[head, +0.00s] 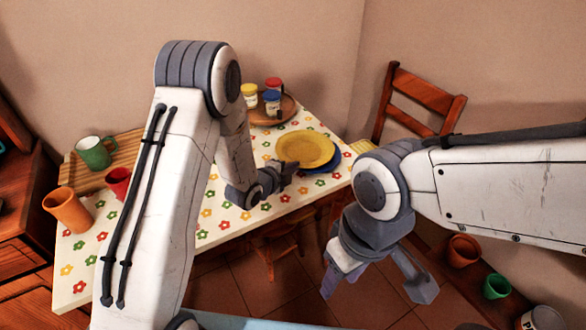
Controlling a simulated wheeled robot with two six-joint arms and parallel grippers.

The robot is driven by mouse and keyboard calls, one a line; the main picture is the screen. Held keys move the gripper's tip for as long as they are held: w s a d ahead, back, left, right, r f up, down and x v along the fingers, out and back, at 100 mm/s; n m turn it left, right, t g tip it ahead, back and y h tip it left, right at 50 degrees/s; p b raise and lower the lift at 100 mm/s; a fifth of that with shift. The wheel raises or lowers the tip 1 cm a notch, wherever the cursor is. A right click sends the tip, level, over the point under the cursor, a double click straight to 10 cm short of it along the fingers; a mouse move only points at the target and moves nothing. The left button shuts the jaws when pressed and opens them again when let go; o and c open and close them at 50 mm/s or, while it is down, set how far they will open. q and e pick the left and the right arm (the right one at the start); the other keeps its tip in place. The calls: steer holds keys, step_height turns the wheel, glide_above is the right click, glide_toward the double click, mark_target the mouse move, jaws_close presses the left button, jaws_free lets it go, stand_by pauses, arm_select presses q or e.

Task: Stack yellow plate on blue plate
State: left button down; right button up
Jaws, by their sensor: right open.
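The yellow plate (305,148) lies over the blue plate (326,167) near the right end of the flowered table. Only a strip of the blue plate shows along the lower right edge of the yellow one. My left gripper (291,168) is at the near left edge of the plates. Its fingers are small and dark there, and I cannot tell whether they grip a rim or are apart. My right gripper (375,287) is open and empty, in front of the table and above the floor.
A round wooden tray (287,110) with several small jars stands behind the plates. A green mug (94,152), a red cup (117,182) and an orange cup (67,209) are at the table's left. A wooden chair (418,100) stands behind right. Pots (462,250) sit low at the right.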

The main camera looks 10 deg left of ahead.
arm_select(q)
steer(key=shift+f, duration=0.3)
steer(key=shift+f+b, duration=0.4)
steer(key=shift+b, duration=0.05)
steer(key=c, duration=1.1)
jaws_free()
steer(key=shift+o, duration=0.2)
